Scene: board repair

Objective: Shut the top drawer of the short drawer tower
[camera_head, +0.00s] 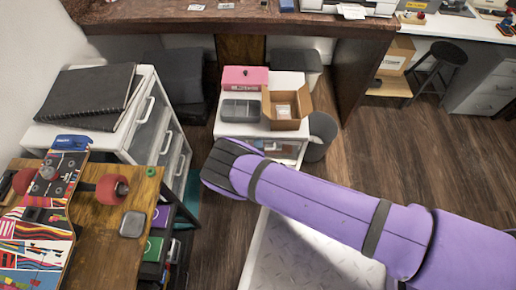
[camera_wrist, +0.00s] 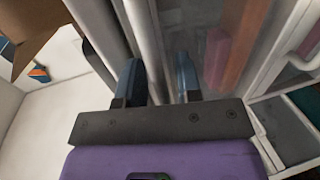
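The short drawer tower (camera_head: 229,127) is the low white unit in the middle of the head view. Its front is mostly behind my purple arm, so how far its top drawer stands out cannot be told there. In the wrist view, my gripper (camera_wrist: 158,82) has its two blue-grey fingers spread apart. A pale upright bar (camera_wrist: 152,45) runs between them, seemingly a handle or drawer edge. I cannot tell whether the fingers touch it. A clear panel beside it shows pink and brown shapes behind. The gripper's fingers do not show in the head view.
A pink box (camera_head: 244,77), a grey tray (camera_head: 241,109) and an open cardboard box (camera_head: 288,124) sit on the short tower. A grey bin (camera_head: 322,130) stands at its right. A taller white tower (camera_head: 147,128) with black binders (camera_head: 92,92) stands left, behind a wooden table (camera_head: 103,225).

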